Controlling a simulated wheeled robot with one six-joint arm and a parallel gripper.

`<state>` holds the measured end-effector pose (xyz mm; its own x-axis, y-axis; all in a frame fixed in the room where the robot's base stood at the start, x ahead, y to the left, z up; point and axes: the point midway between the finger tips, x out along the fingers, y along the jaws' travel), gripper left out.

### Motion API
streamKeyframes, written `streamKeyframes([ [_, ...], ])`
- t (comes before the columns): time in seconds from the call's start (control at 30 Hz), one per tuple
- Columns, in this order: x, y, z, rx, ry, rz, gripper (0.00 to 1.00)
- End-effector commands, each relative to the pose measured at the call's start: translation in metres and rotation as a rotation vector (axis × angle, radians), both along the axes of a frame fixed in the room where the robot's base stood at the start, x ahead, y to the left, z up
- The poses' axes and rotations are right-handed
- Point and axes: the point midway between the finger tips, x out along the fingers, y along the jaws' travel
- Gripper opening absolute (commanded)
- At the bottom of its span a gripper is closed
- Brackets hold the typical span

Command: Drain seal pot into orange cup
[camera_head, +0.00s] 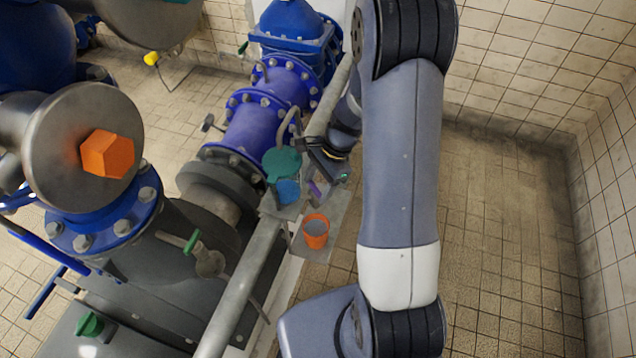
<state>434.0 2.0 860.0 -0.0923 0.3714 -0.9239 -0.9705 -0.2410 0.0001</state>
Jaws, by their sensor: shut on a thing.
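The orange cup (316,239) stands upright on a grey plate (328,246) beside the pipe rail, with a greyish inside. Above and left of it are a teal round lid-like part (281,161) and a blue round part (288,192); I cannot tell for sure which belongs to the seal pot. My gripper (322,175) is above the cup, apart from it, right of the teal part. It is shut on a small purple piece (315,188), whose full shape is hard to make out. My arm hides what lies to the right.
A grey pipe rail (252,276) runs diagonally beside the cup. Blue flanged piping (254,128) stands behind it. A green-handled valve (207,260) and a grey disc with an orange block (107,154) are at left. Tiled floor at right (505,230) is clear.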

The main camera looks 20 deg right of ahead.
Motion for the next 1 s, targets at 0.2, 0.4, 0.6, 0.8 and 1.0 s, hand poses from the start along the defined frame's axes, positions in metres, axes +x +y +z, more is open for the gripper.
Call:
streamKeyframes([
  [0.2,0.0001,-0.0001,0.0002,0.000,0.000,0.000,0.35],
  [0.4,-0.0001,-0.0001,0.0002,0.000,-0.001,-0.013,0.35],
  [0.6,-0.0010,-0.0002,-0.0001,0.001,0.000,-0.086,0.35],
  [0.8,-0.0019,-0.0001,0.0001,0.001,0.000,-0.230,0.35],
  [1.0,-0.0031,0.0000,0.0004,0.001,0.000,-0.412,0.35],
])
